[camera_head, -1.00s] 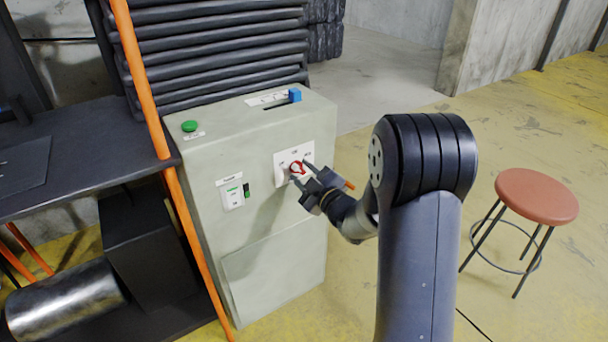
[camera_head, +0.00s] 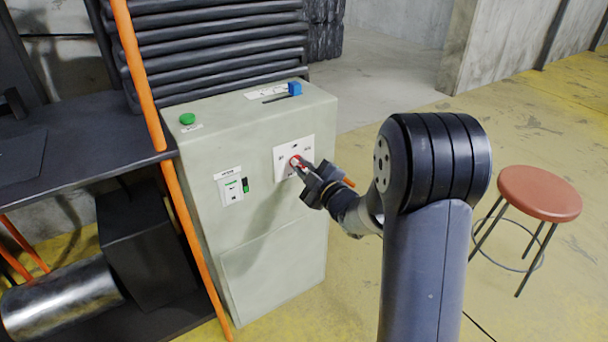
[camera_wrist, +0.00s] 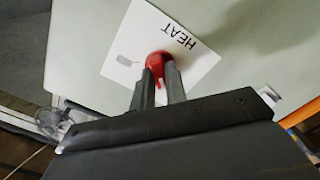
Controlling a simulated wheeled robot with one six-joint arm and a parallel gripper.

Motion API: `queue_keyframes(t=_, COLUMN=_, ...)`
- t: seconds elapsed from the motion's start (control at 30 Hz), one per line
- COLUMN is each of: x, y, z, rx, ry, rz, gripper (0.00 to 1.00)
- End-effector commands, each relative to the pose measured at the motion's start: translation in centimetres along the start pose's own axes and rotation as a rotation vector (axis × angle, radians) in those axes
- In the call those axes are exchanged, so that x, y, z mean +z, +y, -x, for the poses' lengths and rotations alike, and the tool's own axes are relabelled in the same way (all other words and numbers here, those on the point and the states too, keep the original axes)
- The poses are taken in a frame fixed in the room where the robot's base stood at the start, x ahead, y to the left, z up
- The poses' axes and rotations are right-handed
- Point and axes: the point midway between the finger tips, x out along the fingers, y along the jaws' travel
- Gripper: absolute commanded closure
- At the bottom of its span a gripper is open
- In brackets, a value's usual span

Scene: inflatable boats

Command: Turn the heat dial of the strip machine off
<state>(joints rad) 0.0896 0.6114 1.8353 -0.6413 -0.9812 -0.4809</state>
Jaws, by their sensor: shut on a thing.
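The strip machine (camera_head: 270,240) is a pale grey-green cabinet in the middle of the head view. Its red heat dial (camera_head: 296,161) sits on a white plate (camera_head: 307,146) on the front. In the wrist view the dial (camera_wrist: 157,60) is on a white plate (camera_wrist: 195,64) marked HEAT. My gripper (camera_head: 302,167) is at the dial, and in the wrist view its two fingers (camera_wrist: 160,80) are closed on the dial from both sides. The fingers hide part of the dial, and I cannot read its setting.
A green button (camera_head: 187,119) and a blue slider knob (camera_head: 295,88) are on top of the machine. An orange post (camera_head: 140,75) stands along the left side. A red stool (camera_head: 540,193) stands on open floor at right.

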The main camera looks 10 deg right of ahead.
Motion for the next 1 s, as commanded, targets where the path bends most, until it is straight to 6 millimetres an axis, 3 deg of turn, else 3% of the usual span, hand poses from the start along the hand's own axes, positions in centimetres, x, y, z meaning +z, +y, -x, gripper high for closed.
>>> queue_keyframes(t=0.3, x=0.21, y=-0.30, z=0.00, rx=0.001, ry=0.002, rz=0.164, gripper=1.00)
queue_keyframes(t=0.73, x=0.01, y=-0.08, z=0.02, rx=-0.001, ry=0.000, rz=0.190, gripper=1.00)
queue_keyframes(t=0.77, x=0.01, y=-0.08, z=0.02, rx=-0.001, ry=0.000, rz=0.190, gripper=0.84)
queue_keyframes(t=1.0, x=0.01, y=-0.06, z=0.01, rx=0.000, ry=0.000, rz=0.189, gripper=0.65)
